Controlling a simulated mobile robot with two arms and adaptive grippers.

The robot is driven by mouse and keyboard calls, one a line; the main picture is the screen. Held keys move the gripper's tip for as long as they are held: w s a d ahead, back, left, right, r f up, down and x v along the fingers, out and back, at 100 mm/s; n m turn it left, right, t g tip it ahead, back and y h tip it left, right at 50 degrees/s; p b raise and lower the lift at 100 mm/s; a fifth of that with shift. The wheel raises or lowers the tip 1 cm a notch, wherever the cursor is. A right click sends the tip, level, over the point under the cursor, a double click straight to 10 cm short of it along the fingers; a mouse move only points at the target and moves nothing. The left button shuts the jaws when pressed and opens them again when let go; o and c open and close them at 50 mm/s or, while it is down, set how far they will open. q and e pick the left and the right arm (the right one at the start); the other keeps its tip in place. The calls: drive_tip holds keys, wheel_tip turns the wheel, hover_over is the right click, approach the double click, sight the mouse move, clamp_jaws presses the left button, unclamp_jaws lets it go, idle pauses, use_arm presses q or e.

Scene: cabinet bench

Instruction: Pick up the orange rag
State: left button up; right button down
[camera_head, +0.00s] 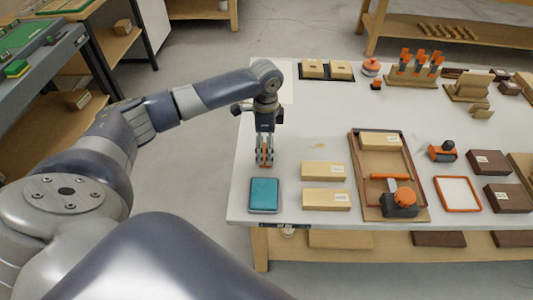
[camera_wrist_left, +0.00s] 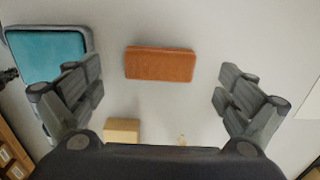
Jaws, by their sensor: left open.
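The orange rag (camera_wrist_left: 160,64) is a flat, rectangular orange-brown piece lying on the white tabletop in the left wrist view. My left gripper (camera_wrist_left: 160,78) is open and empty, with one finger on each side of the rag and clear gaps between. In the head view my left gripper (camera_head: 265,158) points down over the left part of the bench. My right gripper is not in view.
A teal pad in a grey tray (camera_head: 264,195) lies close to the gripper, near the bench's front edge. Tan boxes (camera_head: 323,171) and a wooden tray (camera_head: 356,160) with an orange-knobbed tool (camera_head: 401,203) stand to the right. The tabletop behind the gripper is mostly clear.

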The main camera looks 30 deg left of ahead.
use_arm(q)
wheel_tip(320, 180, down, 2)
drive_tip(key=shift+w+d+f, duration=0.1)
drive_tip(key=shift+d+f, duration=0.05)
drive_tip(key=shift+f, duration=0.5)
drive_tip(key=shift+c, duration=0.3)
drive_tip(key=c, duration=0.9)
drive_tip(key=shift+c, duration=0.2)
drive_tip(key=shift+r, duration=0.45)
wheel_tip(320, 180, up, 2)
drive_tip(key=shift+r, duration=0.15)
drive_tip(key=shift+s+d+r, duration=0.15)
drive_tip(key=shift+s+d, duration=0.3)
drive_tip(key=s+d, duration=0.3)
drive_tip(key=s+d+r+b, duration=0.1)
drive_tip(key=s+d, duration=0.6)
drive_tip(key=shift+s+d+r+b, duration=0.15)
drive_tip(key=shift+d+r+b, duration=0.15)
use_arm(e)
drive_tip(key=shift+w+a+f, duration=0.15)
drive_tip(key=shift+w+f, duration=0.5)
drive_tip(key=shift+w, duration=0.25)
